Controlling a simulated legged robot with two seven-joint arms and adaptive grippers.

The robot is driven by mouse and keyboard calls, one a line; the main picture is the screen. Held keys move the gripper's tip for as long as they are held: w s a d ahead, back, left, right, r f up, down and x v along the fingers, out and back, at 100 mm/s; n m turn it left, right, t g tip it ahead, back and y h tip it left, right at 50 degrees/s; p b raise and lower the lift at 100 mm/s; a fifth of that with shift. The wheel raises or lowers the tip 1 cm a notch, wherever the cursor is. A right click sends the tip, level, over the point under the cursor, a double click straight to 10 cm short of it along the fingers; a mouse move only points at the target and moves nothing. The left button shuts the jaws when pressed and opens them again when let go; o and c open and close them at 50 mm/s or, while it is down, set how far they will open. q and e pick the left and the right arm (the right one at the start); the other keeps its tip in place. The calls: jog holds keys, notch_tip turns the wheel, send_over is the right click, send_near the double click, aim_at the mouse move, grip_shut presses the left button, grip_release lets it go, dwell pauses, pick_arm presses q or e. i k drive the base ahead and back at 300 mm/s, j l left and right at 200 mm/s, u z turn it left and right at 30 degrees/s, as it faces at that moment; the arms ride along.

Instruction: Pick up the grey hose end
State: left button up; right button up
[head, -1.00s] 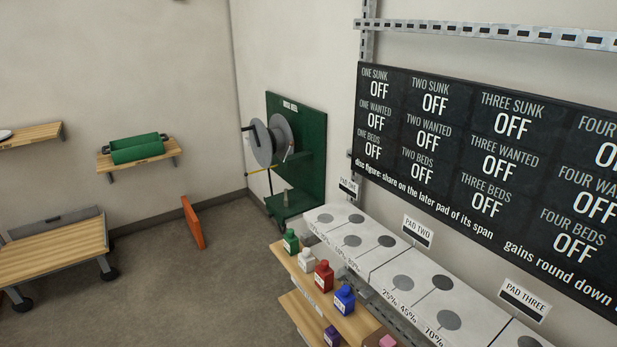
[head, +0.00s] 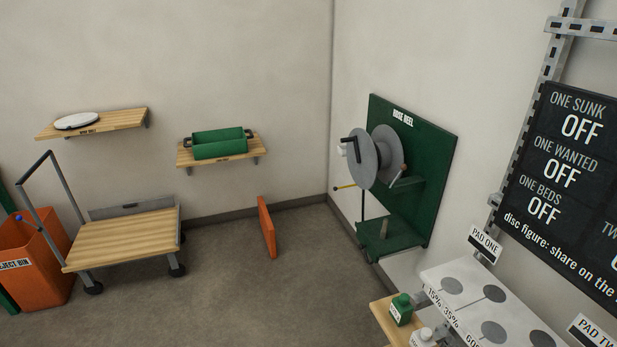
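The green hose reel board (head: 435,150) is on the right-hand wall near the corner, labelled HOSE REEL. A grey reel (head: 365,160) with a dark crank handle (head: 351,140) is mounted on it. A short grey rod-like piece (head: 406,182) sticks out at the reel's lower right. A small grey upright piece (head: 384,229) stands on the board's lower green shelf (head: 400,240). I cannot tell which of these, if either, is the grey hose end. A thin yellow-tipped rod (head: 345,187) shows at the reel's left. Neither of my grippers is in view.
A wooden cart (head: 130,235) and an orange reject bin (head: 32,262) stand at left. A white pad bench (head: 470,285) and wooden bottle shelf (head: 385,308) are at lower right. The middle floor is clear.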

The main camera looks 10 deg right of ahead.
aim_at(383, 234)
jog(key=i+j, duration=0.15)
jog(key=i, duration=0.5)
jog(key=i+j+u, duration=0.1)
jog(key=i, duration=0.6)
jog(key=j, duration=0.1)
